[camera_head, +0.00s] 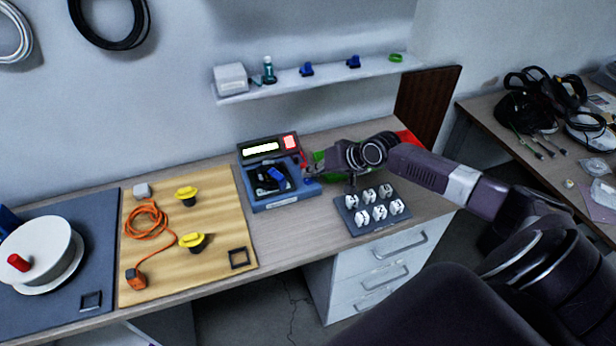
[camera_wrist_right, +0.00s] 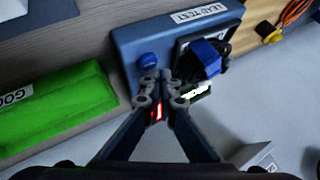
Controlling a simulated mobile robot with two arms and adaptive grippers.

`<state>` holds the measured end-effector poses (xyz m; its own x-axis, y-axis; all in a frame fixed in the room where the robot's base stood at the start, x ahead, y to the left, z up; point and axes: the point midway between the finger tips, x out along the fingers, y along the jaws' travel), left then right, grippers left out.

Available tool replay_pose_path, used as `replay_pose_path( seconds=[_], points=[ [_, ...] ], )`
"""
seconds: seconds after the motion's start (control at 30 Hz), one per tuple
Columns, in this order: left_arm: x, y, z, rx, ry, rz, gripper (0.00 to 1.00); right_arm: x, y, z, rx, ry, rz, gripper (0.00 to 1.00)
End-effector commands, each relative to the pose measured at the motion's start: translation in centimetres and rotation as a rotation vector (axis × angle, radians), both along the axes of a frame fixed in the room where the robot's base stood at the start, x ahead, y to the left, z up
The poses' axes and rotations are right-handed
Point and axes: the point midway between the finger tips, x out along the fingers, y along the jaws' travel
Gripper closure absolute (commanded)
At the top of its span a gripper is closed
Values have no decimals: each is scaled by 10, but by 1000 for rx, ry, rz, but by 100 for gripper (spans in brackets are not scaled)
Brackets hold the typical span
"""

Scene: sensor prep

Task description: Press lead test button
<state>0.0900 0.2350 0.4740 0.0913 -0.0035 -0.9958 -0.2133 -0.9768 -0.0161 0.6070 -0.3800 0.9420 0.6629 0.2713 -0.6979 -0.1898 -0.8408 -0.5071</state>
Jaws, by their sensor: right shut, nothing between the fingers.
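The lead tester (camera_head: 285,203) is a blue box on the bench with an upright display panel at its back. In the right wrist view its edge (camera_wrist_right: 190,22) carries a "LEAD TEST" label. A round blue button (camera_wrist_right: 152,60) sits on the tester's face beside a dark recess holding a blue part with black leads (camera_wrist_right: 205,55). My right gripper (camera_head: 312,172) reaches in from the right over the tester's right side. In the wrist view its fingertips (camera_wrist_right: 164,82) are shut and empty, just below the button in the picture. I cannot tell whether they touch it. My left gripper is not in view.
A green bin (camera_wrist_right: 60,105) lettered "GOO…" lies beside the tester; a red one (camera_head: 408,139) is behind my arm. A dark tray (camera_head: 350,222) of white parts sits in front. A wooden board (camera_head: 165,275) with an orange cable lies left. A shelf (camera_head: 320,77) hangs above.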

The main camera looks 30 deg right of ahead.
Motion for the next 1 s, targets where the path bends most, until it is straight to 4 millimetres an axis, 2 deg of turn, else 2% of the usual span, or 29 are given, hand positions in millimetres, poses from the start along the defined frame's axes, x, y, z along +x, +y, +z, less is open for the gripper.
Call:
replay_pose_path(
  seconds=[0.4, 0.83, 1.0],
  points=[
    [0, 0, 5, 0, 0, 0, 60, 0, 0, 5, 0, -1, -1, 100],
    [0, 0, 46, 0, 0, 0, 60, 0, 0, 47, 0, -1, -1, 100],
    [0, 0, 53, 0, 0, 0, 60, 0, 0, 54, 0, -1, -1, 100]
  ],
)
